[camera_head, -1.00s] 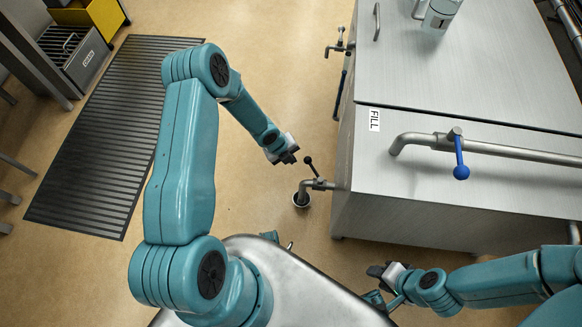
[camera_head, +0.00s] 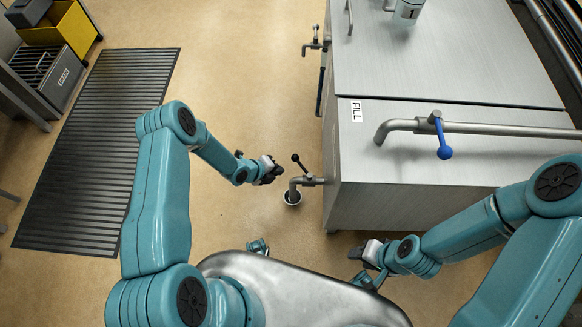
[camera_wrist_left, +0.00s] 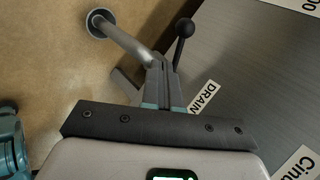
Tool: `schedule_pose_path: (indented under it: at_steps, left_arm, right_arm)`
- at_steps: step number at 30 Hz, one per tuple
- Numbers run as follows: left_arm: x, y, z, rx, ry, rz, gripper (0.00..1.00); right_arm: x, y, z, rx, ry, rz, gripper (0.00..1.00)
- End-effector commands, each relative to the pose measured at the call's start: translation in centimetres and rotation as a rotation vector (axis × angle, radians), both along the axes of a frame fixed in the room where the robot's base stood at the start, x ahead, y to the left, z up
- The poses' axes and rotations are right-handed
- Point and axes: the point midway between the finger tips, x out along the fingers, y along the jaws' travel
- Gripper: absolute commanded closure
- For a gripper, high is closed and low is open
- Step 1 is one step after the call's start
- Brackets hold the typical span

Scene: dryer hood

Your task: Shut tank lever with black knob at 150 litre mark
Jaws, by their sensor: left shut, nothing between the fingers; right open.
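The lever with the black knob (camera_head: 298,160) stands on the drain pipe (camera_head: 306,181) at the lower left corner of the steel tank (camera_head: 420,180). In the left wrist view the black knob (camera_wrist_left: 185,28) tilts up and right, beyond the fingers. My left gripper (camera_head: 276,172) is shut and empty, just left of the lever; in the wrist view its fingers (camera_wrist_left: 162,75) overlap the lever's base, and contact cannot be told. My right gripper (camera_head: 361,262) is open and empty in front of the tank. No 150 litre mark is readable; only a cut-off "00" label (camera_wrist_left: 312,5) shows.
A blue-handled lever (camera_head: 443,142) is on the pipe on the tank's top, near a FILL label (camera_head: 357,111). A DRAIN label (camera_wrist_left: 203,97) is beside the drain pipe.

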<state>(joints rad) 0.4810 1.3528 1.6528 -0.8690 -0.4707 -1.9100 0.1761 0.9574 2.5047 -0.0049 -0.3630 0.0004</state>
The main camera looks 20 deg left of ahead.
Motion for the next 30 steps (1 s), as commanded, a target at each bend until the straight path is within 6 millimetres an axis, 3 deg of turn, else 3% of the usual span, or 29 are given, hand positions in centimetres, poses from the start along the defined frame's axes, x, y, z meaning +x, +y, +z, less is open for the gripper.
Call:
schedule_pose_path:
  at_steps: [1,6,14,30]
  left_arm:
    - [0.6,-0.5,-1.4,0.001,-0.001,-0.003,1.0]
    - [2.3,-1.9,-3.9,0.001,0.0,-0.001,1.0]
    - [4.8,-3.6,-4.1,0.001,0.002,0.001,1.0]
    - [5.0,-3.7,-4.0,0.001,0.003,0.004,1.0]
  right_arm:
    - [0.0,0.0,-0.9,0.0,0.0,0.0,0.57]
    - [0.0,0.0,-2.1,0.0,0.0,0.0,0.57]
    - [0.0,0.0,-3.0,0.0,0.0,0.0,0.57]
    - [0.0,0.0,-3.0,0.0,0.0,0.0,0.57]
